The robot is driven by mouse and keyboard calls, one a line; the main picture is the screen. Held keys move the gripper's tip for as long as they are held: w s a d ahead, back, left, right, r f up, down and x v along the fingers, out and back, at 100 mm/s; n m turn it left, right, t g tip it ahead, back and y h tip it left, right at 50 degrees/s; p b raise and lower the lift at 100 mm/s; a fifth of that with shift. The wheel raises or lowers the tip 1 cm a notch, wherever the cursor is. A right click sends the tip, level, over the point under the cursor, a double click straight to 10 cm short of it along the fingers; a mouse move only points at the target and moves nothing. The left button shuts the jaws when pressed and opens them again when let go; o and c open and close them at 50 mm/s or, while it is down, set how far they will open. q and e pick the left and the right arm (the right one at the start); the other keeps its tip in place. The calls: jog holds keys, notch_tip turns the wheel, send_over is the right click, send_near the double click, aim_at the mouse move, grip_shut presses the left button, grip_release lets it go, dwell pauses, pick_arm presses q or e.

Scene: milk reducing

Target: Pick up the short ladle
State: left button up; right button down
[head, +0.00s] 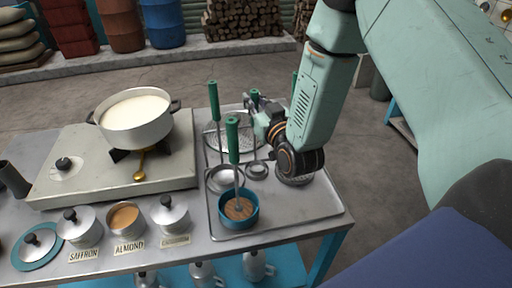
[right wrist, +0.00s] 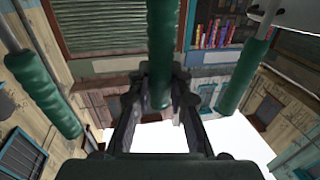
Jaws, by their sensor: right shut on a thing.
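The short ladle has a green handle (head: 254,95) and a small round metal bowl (head: 257,170) low over the metal tray. I cannot tell whether the bowl touches the tray. My right gripper (head: 257,107) is shut on the ladle near its green handle, with the ladle about upright. In the right wrist view the green handle (right wrist: 162,50) stands between the two fingers of my right gripper (right wrist: 160,100). Part of the ladle's upper end is hidden by the gripper in the head view. My left gripper is in neither view.
Other green-handled tools (head: 213,88) stand close by, one (head: 232,135) in a teal bowl (head: 238,222). The metal tray (head: 310,208) has bare room at front right.

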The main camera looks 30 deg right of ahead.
jog(key=shift+w+a, duration=0.1)
jog(key=shift+a, duration=0.05)
jog(key=shift+r, duration=0.5)
notch_tip(320, 180, up, 17)
jog(key=p, duration=0.2)
dwell(0.8)
dwell(0.5)
dwell(0.4)
